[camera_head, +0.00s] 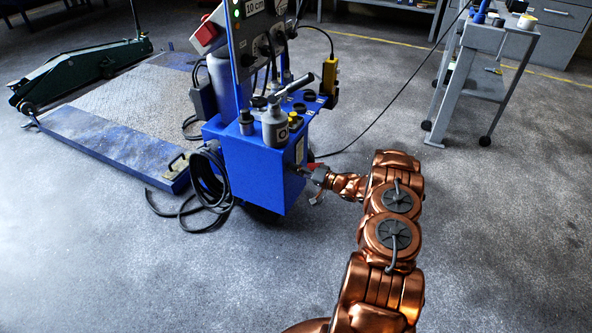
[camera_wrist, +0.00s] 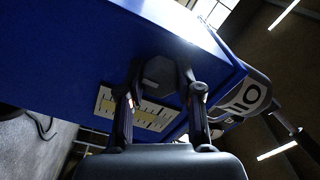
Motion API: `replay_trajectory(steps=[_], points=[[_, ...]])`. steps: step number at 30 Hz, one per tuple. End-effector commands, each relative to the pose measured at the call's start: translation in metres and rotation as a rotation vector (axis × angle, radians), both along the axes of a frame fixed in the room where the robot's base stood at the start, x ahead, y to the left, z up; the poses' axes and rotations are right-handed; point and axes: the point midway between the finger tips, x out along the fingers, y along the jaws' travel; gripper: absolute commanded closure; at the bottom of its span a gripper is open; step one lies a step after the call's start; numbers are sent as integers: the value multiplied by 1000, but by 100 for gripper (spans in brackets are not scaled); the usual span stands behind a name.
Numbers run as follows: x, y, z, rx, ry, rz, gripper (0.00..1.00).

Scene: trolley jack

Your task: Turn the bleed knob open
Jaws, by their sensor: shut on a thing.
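The blue power unit (camera_head: 252,178) stands left of my arm in the head view. In the wrist view its blue side panel (camera_wrist: 75,60) fills the upper left. A dark, faceted knob (camera_wrist: 160,76), which I take as the bleed knob, sits at the panel's edge. My gripper (camera_wrist: 159,68) has one finger on each side of it and is shut on it. In the head view my gripper (camera_head: 306,171) reaches the unit's right side, and the knob is hidden there. Whether the knob is turned cannot be told.
A bottle (camera_head: 275,126) and a yellow pendant (camera_head: 329,78) are on the unit. Black hoses (camera_head: 196,190) lie on the floor at its left. A blue platform (camera_head: 118,150) and a green jack (camera_head: 85,68) stand further left. A grey trolley (camera_head: 478,80) is at the right. The floor right of my arm is clear.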

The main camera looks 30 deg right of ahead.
Motion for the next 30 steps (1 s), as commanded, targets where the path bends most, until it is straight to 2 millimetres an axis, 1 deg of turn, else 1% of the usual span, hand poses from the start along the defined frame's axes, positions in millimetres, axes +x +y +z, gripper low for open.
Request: replay_trajectory(steps=[1, 8, 16, 20, 23, 30], points=[[-1, 1, -1, 1, 3, 1, 63], [0, 0, -1, 1, 1, 1, 39], [0, 0, 0, 0, 0, 0, 39], [-5, -3, 0, 0, 1, 0, 39], [-15, -10, 0, 1, 1, -4, 39], [-54, -34, -1, 0, 3, -4, 39]])
